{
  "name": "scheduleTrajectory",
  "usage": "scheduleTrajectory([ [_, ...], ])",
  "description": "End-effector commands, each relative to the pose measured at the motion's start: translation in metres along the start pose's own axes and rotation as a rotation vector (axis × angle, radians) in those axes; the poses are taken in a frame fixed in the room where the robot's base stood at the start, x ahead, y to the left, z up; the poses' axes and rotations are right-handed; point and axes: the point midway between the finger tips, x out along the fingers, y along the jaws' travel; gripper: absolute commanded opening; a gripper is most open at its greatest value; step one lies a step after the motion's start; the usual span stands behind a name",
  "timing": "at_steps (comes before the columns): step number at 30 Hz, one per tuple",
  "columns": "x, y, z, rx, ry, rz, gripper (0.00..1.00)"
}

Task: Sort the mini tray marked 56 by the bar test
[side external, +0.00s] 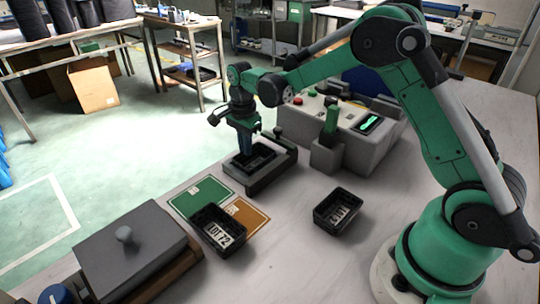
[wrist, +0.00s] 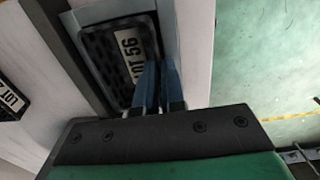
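The mini tray marked LOT 56 (wrist: 108,62) is black with a white label, and it sits level in the grey fixture. It also shows in the side external view (side external: 262,160), partly behind my gripper. My gripper (side external: 246,152) points down at the tray's left part. In the wrist view its two blue fingers (wrist: 160,68) are close together at the tray's rim, one on each side of the wall. Whether they press on the wall cannot be told. The grey test machine (side external: 345,150) beside the fixture has a lit green display (side external: 370,123) and a green lever (side external: 331,118).
A green mat (side external: 200,190) and an orange mat (side external: 252,216) lie in front of the fixture. A black tray marked LOT 72 (side external: 205,214) overlaps them. Another black lot tray (side external: 322,213) stands to the right. A grey lidded box (side external: 150,260) is at front left.

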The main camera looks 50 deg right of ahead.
Motion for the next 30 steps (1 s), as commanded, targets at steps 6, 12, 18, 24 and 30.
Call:
scheduleTrajectory([
  [6, 0.001, -0.001, 0.0, 0.0, 0.0, -0.004, 0.0],
  [12, -0.001, -0.001, 0.0, 0.0, 0.0, -0.004, 0.0],
  [18, -0.008, -0.001, 0.0, 0.0, 0.0, -0.004, 0.0],
  [24, -0.015, -0.001, 0.0, 0.0, 0.0, -0.004, 0.0],
  [30, -0.015, -0.001, 0.0, 0.0, 0.0, -0.004, 0.0],
])
